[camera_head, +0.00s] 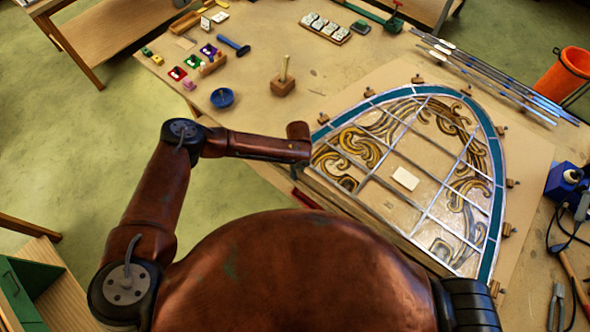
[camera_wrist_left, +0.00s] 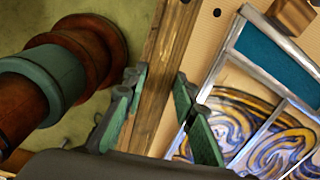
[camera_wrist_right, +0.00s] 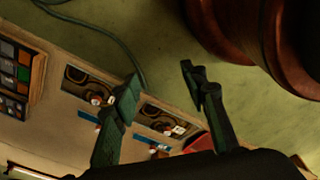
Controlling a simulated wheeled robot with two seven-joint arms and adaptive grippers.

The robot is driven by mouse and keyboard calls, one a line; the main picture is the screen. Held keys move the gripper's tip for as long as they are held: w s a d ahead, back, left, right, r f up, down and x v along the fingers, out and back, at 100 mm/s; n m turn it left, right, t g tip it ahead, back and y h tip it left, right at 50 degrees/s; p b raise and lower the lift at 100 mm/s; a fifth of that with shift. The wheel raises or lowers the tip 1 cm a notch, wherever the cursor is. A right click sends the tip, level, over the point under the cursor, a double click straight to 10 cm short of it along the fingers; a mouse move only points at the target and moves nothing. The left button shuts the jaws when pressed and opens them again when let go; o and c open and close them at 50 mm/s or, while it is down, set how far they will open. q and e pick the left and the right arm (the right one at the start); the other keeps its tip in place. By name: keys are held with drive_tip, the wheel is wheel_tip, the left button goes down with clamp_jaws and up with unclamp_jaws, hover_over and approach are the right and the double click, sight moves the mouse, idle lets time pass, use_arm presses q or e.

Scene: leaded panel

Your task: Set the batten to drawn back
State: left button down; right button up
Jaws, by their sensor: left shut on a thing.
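The wooden batten (camera_head: 372,218) runs along the near straight edge of the leaded panel (camera_head: 422,170). In the left wrist view the batten (camera_wrist_left: 163,75) passes between the two green-padded fingers of my left gripper (camera_wrist_left: 160,84). That gripper is shut on it. A strip of bare tan board shows there between the batten and the panel's lead edge. In the head view my forearm and body hide the left fingers and part of the batten. My right gripper (camera_wrist_right: 161,77) is open and empty, away from the panel; the head view does not show it.
Small wooden blocks sit around the panel's curved border. A pale card (camera_head: 405,178) lies on the panel. Metal strips (camera_head: 490,72) and an orange bucket (camera_head: 562,78) are at the right.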

use_arm(q)
drive_tip(key=shift+s+d, duration=0.1)
drive_tip(key=shift+s, duration=0.05)
drive_tip(key=c, duration=2)
unclamp_jaws()
drive_tip(key=shift+f, duration=0.1)
drive_tip(key=o, duration=0.4)
drive_tip(key=shift+s+a+r, duration=0.2)
drive_tip(key=shift+s+a, duration=0.05)
drive_tip(key=shift+w+f, duration=0.15)
drive_tip(key=shift+w, duration=0.05)
drive_tip(key=shift+r, duration=0.3)
wheel_tip(320, 180, up, 11)
drive_tip(key=shift+r, duration=0.2)
use_arm(e)
drive_tip(key=shift+s+a, duration=0.1)
drive_tip(key=shift+s, duration=0.95)
drive_tip(key=shift+c, duration=0.5)
